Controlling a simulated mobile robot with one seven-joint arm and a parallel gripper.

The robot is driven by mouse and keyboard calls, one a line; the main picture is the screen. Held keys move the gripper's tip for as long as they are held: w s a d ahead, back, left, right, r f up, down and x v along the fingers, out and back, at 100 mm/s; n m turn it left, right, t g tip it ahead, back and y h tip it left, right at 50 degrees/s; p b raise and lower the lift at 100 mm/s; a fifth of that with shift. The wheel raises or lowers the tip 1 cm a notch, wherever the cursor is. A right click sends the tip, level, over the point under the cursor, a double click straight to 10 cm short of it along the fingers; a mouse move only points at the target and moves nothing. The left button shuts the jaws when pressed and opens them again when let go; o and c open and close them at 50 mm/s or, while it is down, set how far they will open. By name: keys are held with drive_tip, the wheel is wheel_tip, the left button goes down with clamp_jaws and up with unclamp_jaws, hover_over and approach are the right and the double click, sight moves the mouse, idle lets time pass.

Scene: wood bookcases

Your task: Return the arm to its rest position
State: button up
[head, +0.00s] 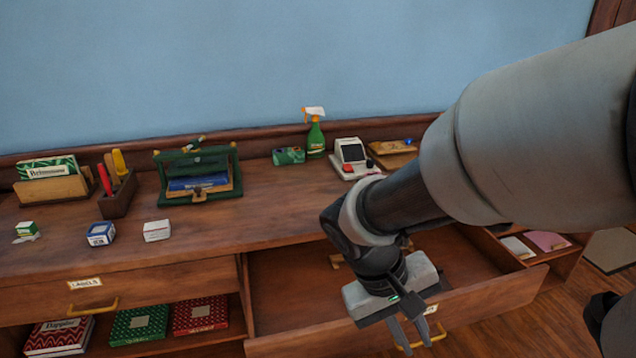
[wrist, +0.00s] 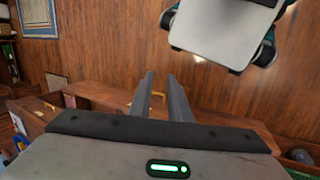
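My gripper (head: 411,334) hangs in front of the wood bookcase, over the front of a pulled-out drawer (head: 300,285). Its two fingers point down and stand apart with nothing between them. In the wrist view the fingers (wrist: 162,90) also show a gap, with only the wood floor and furniture beyond. My arm reaches in from the right of the head view and hides part of the counter and drawer.
The counter (head: 240,218) carries a pen holder (head: 118,192), a green rack (head: 197,175), a spray bottle (head: 315,135), a card terminal (head: 353,160) and small boxes. A closed drawer labelled LABELS (head: 140,287) is at left. Open floor (head: 500,330) lies at lower right.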

drive_tip(key=s+r+m+t+y+p, duration=0.1)
drive_tip(key=r+t+y+p, duration=0.1)
drive_tip(key=r+p, duration=0.8)
drive_tip(key=s+a+r+m+t+y+p, duration=0.1)
drive_tip(key=r+p, duration=0.9)
drive_tip(key=r, duration=1.2)
drive_tip(key=s+t+y, duration=0.1)
drive_tip(key=t+y, duration=0.1)
drive_tip(key=shift+r+t, duration=0.35)
drive_tip(key=shift+t, duration=0.05)
